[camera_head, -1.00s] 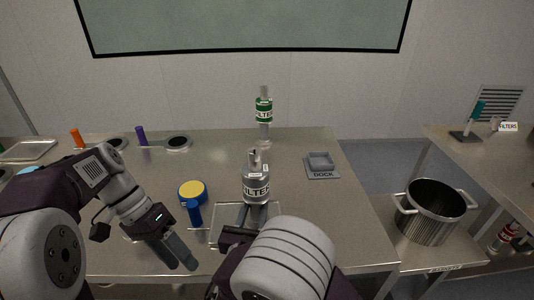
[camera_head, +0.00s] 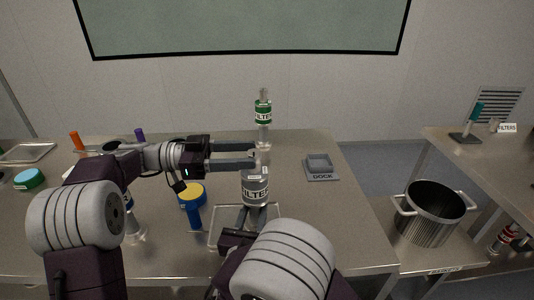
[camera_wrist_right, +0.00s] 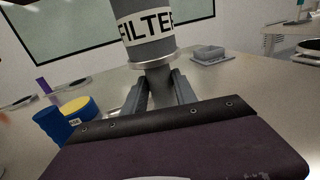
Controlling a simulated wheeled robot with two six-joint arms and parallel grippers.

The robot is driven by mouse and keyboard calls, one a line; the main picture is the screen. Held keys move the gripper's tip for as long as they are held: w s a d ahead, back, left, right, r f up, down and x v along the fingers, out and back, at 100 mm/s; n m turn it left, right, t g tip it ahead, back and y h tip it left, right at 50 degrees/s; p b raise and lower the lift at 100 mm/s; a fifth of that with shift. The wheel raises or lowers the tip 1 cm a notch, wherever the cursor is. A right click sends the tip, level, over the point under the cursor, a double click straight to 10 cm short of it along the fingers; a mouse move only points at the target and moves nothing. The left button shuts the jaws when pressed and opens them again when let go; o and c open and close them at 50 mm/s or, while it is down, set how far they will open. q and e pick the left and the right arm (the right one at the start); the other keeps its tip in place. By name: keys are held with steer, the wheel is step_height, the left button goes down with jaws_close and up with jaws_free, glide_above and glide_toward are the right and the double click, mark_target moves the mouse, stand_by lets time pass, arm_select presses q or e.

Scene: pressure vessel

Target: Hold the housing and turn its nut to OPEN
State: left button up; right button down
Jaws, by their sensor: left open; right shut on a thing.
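The grey housing (camera_head: 255,190) with a black-and-white FILTER band stands upright at the table's front middle. It also shows close up in the right wrist view (camera_wrist_right: 148,38), its top cut off. My right gripper (camera_wrist_right: 160,92) is shut on the narrow stem below the housing's body; in the head view this gripper (camera_head: 251,213) is partly hidden by my arm. My left gripper (camera_head: 254,154) is open and level, reaching in from the left at the housing's top. Its fingers largely hide the nut there, so I cannot tell whether they touch it. No OPEN mark is legible.
A green-banded filter (camera_head: 263,112) stands behind. A grey DOCK block (camera_head: 320,167) sits right. A yellow-topped blue item (camera_head: 192,193) and a blue-banded bottle (camera_head: 133,232) are left, near my left arm. A steel pot (camera_head: 430,212) stands lower right.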

arm_select(q)
steer(key=d, duration=0.5)
steer(key=shift+d, duration=0.3)
jaws_close()
